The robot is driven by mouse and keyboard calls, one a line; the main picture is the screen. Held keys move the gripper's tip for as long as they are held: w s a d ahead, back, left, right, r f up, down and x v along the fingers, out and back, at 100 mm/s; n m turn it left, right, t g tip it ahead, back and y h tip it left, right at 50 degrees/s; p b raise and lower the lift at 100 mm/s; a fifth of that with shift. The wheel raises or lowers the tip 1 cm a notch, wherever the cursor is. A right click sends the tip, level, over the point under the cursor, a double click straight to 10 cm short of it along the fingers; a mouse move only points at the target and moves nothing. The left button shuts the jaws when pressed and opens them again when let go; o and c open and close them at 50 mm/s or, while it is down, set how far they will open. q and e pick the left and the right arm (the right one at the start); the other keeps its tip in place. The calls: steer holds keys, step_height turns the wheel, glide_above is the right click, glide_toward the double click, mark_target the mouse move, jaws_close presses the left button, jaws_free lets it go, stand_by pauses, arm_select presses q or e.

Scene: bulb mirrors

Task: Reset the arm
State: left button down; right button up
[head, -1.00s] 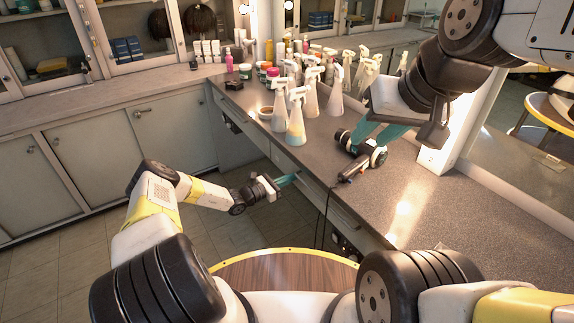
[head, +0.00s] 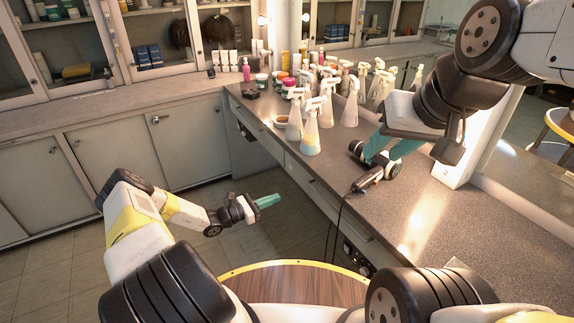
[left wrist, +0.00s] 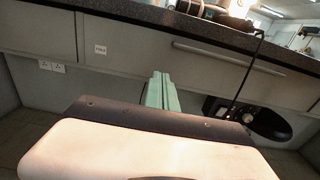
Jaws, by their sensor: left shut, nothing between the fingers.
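My left gripper (head: 268,201) is low on the left in the head view, in front of the counter's drawer side and below its top. Its green fingers are shut with nothing between them. They also show in the left wrist view (left wrist: 161,90), pointing at the drawer front. My right gripper (head: 385,148) is above the counter in the head view, its green fingers angled down beside a dark cylindrical tool. The spacing of its fingertips is hard to make out.
Several white spray bottles (head: 311,132) stand at the counter's (head: 440,215) back left. A corded tool (head: 367,181) lies near its front edge, its cord hanging down. A round wooden top (head: 290,285) with a yellow rim is in front of me. The floor left of the counter is clear.

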arm_select(q)
steer(key=s+d+r+m+g+y, duration=0.1)
steer(key=s+r+m+g+y, duration=0.2)
steer(key=r+m, duration=0.45)
steer(key=s+d+r+m+g+y, duration=0.1)
steer(key=s+r+m+g, duration=0.3)
steer(key=r, duration=0.7)
steer(key=s+d+r+m+g+y, duration=0.1)
steer(key=s+r+m+g+y, duration=0.15)
steer(key=s+r+m, duration=0.55)
steer(key=s+a+r+m+t+y, duration=0.2)
steer(key=s+a+r+t+y, duration=0.1)
steer(key=s+r, duration=0.6)
steer(key=s+a+r+m+t+y, duration=0.3)
steer(key=s+a+r, duration=0.1)
steer(key=s+r, duration=0.5)
steer(key=shift+s+r+m, duration=0.3)
steer(key=shift+r+m, duration=0.05)
steer(key=shift+r, duration=0.4)
